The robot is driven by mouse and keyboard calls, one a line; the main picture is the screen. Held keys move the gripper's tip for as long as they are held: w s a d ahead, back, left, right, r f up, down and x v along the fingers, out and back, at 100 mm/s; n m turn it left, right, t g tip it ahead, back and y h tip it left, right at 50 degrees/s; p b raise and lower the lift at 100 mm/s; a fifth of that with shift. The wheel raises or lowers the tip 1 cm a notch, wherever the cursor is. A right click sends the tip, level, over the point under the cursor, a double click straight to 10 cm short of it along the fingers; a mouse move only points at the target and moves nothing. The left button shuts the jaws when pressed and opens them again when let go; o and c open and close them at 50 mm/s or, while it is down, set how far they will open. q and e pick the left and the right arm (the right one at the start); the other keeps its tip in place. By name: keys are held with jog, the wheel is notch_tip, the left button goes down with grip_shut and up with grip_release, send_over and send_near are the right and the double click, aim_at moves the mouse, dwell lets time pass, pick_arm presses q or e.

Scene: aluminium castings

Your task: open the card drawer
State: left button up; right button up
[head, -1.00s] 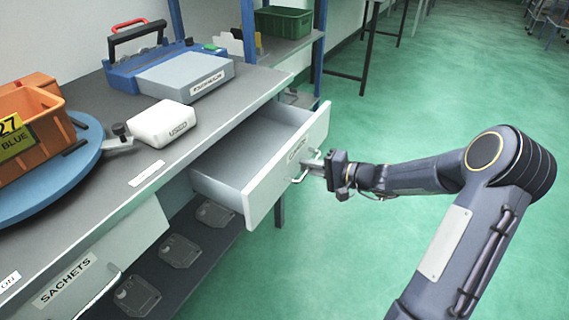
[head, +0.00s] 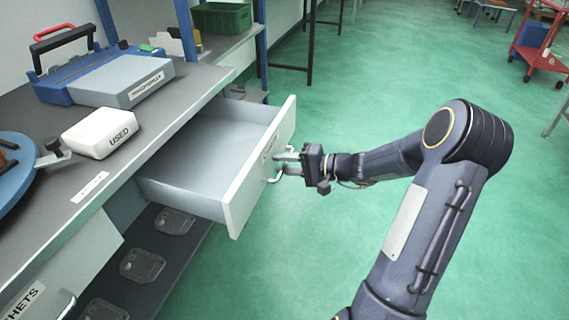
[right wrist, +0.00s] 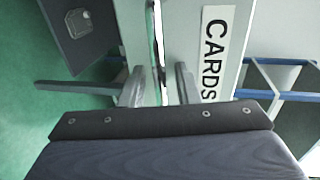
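The card drawer (head: 205,185) stands pulled well out from under the bench, and its inside looks empty. Its pale front carries a label that reads CARDS (right wrist: 213,52) in the right wrist view and a metal bar handle (head: 274,178). My right gripper (head: 281,164) is at the handle, coming from the right. My left gripper is not in view.
A grey bench top (head: 150,140) holds a white box labelled USED (head: 100,134) and a blue-grey device (head: 110,80). A sachets drawer (head: 75,255) is at the lower left. A lower shelf (head: 165,245) runs beneath. Green floor (head: 330,250) is clear in front of the drawer.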

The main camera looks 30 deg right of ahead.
jog(key=shift+d, duration=0.1)
jog(key=v, duration=0.7)
jog(key=shift+s+p, duration=0.3)
jog(key=shift+p, duration=0.1)
jog(key=shift+d+r, duration=0.1)
jog(key=s+a+r+n+g+h, duration=0.1)
jog(key=s+a+r+n+g, duration=0.2)
jog(key=s+a, duration=0.45)
jog(key=s+a+r+n+g+h, duration=0.1)
jog(key=s+a+r+n+g, duration=0.3)
jog(key=a, duration=0.7)
jog(key=s+f+n+h, duration=0.2)
jog(key=s+f+h, duration=0.2)
jog(key=s, duration=0.5)
notch_tip(320, 180, up, 20)
jog(key=p, duration=2)
jog(key=shift+a, duration=0.25)
